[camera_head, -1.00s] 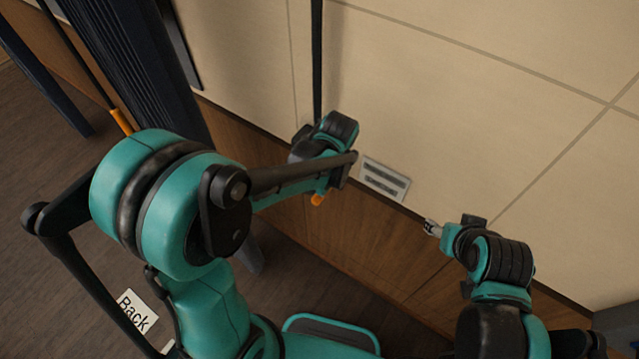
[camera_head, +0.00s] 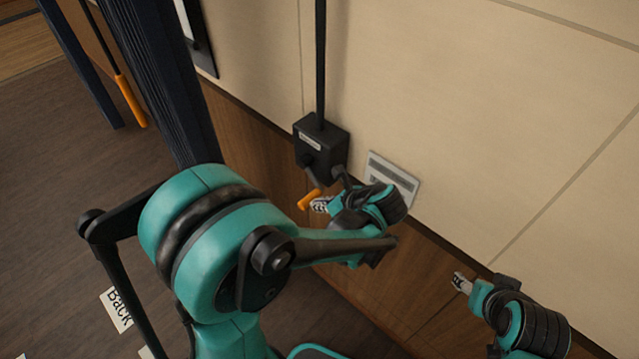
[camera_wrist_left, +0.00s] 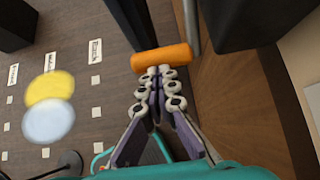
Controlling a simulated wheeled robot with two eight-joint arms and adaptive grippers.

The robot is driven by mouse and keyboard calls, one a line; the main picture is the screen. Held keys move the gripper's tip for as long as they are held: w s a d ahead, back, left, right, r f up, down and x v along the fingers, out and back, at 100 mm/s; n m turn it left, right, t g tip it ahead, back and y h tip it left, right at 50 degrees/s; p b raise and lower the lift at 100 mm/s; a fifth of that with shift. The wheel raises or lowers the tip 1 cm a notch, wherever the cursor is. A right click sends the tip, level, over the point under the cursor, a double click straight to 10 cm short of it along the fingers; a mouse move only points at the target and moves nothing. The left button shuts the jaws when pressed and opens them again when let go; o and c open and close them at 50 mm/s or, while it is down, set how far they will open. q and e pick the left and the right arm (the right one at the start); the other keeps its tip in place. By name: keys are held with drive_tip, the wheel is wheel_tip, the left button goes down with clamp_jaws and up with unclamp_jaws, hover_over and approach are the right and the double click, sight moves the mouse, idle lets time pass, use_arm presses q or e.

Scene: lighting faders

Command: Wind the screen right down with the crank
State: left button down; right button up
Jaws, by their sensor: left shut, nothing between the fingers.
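The crank's black gearbox (camera_head: 321,145) is on the wall at the foot of a black vertical rod (camera_head: 320,60). Its orange handle (camera_head: 309,200) hangs below on a short arm. My left gripper (camera_head: 318,206) is shut and empty, with its tips right beside the handle. In the left wrist view the handle (camera_wrist_left: 161,57) lies crosswise just beyond the closed fingertips (camera_wrist_left: 160,71); whether they touch I cannot tell. My right gripper (camera_head: 461,283) is near the wall at lower right, away from the crank; its jaws are too small to read. I do not see the screen.
A pale wall plate (camera_head: 393,178) sits close to the right of the gearbox. Dark pleated fabric (camera_head: 150,75) hangs to the left, with another orange-gripped rod (camera_head: 131,101) beyond. The floor has labels and, in the wrist view, yellow (camera_wrist_left: 50,88) and pale blue spots.

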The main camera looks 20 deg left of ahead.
use_arm(q)
drive_tip(key=w+a+f+y+b, duration=0.2)
drive_tip(key=a+f+b, duration=0.3)
drive_tip(key=b, duration=0.2)
drive_tip(key=shift+a+f+t, duration=0.35)
drive_tip(key=shift+f+t, duration=0.05)
drive_tip(key=shift+w, duration=0.1)
idle(0.6)
idle(1.1)
